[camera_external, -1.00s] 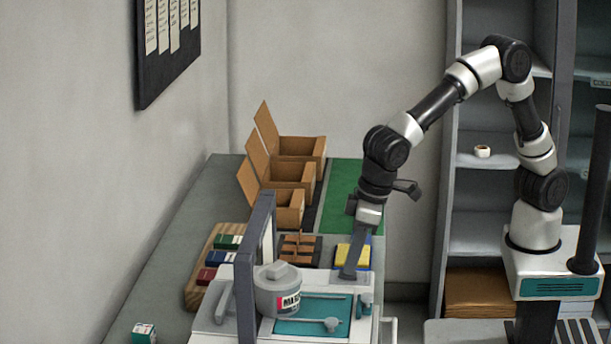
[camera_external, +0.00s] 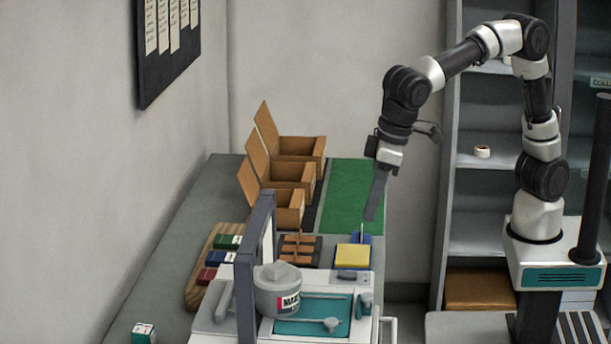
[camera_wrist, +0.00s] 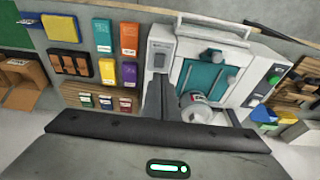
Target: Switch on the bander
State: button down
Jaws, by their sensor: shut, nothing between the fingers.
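The machine that appears to be the bander (camera_external: 225,325) is a white unit with a teal top plate and a dark upright arch, at the front of the bench. A grey switch-like block (camera_external: 353,275) sits on its far right corner; its on or off state cannot be told. The machine also shows in the wrist view (camera_wrist: 240,60), with the grey block (camera_wrist: 160,52) at its left and a green button (camera_wrist: 274,76) at its right. My gripper (camera_external: 372,212) is shut and empty, pointing down above and beyond the machine.
A grey canister (camera_external: 278,291) stands on the machine. Behind it are a yellow pad (camera_external: 352,256), a brown divided tray (camera_external: 300,250) and open cardboard boxes (camera_external: 290,172). A wooden rack (camera_external: 196,290) holds coloured ink boxes. The green mat (camera_external: 345,195) looks clear.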

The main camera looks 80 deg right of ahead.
jog(key=shift+s+r, duration=0.2)
jog(key=shift+r, duration=0.45)
jog(key=b, duration=0.3)
send_near(340, 271)
jog(key=shift+t, duration=0.3)
jog(key=x, duration=0.6)
jog(key=shift+s+a+f, duration=0.1)
jog(key=shift+s+f, duration=0.15)
jog(key=shift+f, duration=0.05)
jog(key=shift+r, duration=0.1)
